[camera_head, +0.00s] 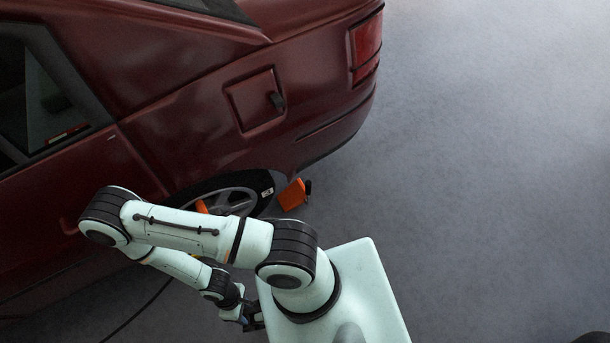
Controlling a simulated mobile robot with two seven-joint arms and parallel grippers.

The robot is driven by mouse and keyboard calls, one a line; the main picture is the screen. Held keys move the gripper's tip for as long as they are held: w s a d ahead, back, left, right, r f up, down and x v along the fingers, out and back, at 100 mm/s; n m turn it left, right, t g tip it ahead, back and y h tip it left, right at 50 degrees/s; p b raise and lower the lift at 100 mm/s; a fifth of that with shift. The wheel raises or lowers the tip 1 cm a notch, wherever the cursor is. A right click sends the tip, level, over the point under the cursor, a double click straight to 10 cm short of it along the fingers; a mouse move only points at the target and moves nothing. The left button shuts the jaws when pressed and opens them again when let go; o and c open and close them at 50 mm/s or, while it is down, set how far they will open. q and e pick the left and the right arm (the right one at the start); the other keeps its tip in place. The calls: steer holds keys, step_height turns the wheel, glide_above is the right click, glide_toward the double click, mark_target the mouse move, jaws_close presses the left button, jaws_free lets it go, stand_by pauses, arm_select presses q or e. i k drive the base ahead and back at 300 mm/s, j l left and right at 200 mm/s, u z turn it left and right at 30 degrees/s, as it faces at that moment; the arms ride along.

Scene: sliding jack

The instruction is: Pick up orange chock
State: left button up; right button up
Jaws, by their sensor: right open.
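An orange chock (292,195) sits on the floor at the rear of the car's wheel (236,199), at the picture's centre, with a small dark part on its right side. Another orange patch (201,206) shows at the wheel's left, mostly hidden behind my arm; I cannot tell what it is. My right gripper (252,318) is low in the picture, below the chock and well apart from it. It is open, and I see nothing held in it, though my body partly covers it. My left gripper is not in view.
A dark red car (205,95) fills the upper left, its rear corner overhanging close to the chock. A thin dark cable (136,314) lies on the floor at the lower left.

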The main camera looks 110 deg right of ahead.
mark_target(296, 194)
steer(key=z, duration=3.55)
steer(key=i+l+u, duration=0.2)
steer(key=i+l, duration=0.2)
steer(key=l, duration=0.2)
steer(key=i+l, duration=0.2)
steer(key=i+l+u, duration=0.15)
steer(key=l, duration=0.3)
steer(key=i+l+u, duration=0.2)
steer(key=i+l, duration=0.15)
steer(key=l, duration=0.35)
